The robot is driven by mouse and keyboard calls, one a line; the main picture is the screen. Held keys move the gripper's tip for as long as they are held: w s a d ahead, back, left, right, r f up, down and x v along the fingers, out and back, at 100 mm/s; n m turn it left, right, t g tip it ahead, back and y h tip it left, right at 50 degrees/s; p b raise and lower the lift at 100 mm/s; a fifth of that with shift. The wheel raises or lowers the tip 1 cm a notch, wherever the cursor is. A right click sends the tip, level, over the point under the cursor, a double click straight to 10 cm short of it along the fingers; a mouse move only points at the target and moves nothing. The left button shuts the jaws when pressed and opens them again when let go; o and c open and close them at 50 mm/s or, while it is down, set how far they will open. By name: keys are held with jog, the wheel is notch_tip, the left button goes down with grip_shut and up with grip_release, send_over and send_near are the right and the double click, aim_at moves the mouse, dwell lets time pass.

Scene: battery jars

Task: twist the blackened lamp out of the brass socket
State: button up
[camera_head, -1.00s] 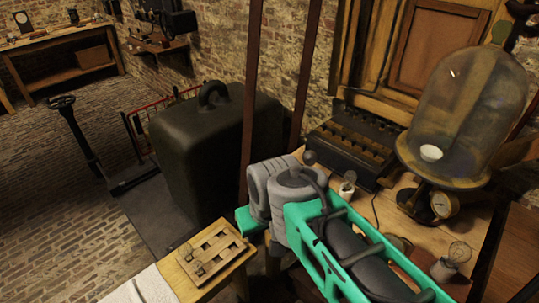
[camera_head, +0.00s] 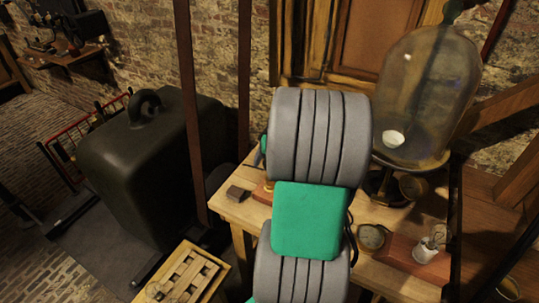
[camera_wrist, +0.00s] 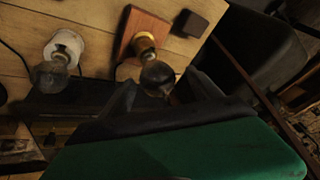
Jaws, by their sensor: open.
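In the wrist view the blackened lamp (camera_wrist: 158,78) is a dark, smoky glass bulb. It sits in the brass socket (camera_wrist: 145,43), which is fixed to a reddish wooden base (camera_wrist: 150,24). My gripper (camera_wrist: 160,93) is open, with one dark finger on each side of the bulb. I cannot tell whether either finger touches the glass. In the head view my arm covers the lamp, the socket and my gripper; only an edge of the wooden base (camera_head: 262,192) shows.
A dark block (camera_wrist: 190,24) lies beside the base. A clear bulb (camera_wrist: 50,74) in a white holder (camera_wrist: 65,46) stands left of it.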

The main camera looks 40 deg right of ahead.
jog(key=x, duration=0.5)
jog(key=shift+d+f+p, duration=0.15)
jog(key=shift+f+p, duration=0.1)
jog(key=shift+p, duration=0.1)
jog(key=shift+c, duration=0.5)
grip_shut()
jog(key=n+y+b, duration=0.1)
jog(key=n, duration=0.2)
jog(key=shift+s+f+y, duration=0.1)
jog(key=shift+f+y, duration=0.05)
jog(key=shift+y, duration=0.15)
jog(key=shift+a+n+y, duration=0.25)
jog(key=shift+n+y, duration=0.15)
jog(key=shift+n, duration=0.8)
jog(key=shift+a+n+g, duration=0.25)
jog(key=shift+n+g, duration=0.05)
jog(key=shift+n, duration=0.2)
jog(key=shift+y, duration=0.3)
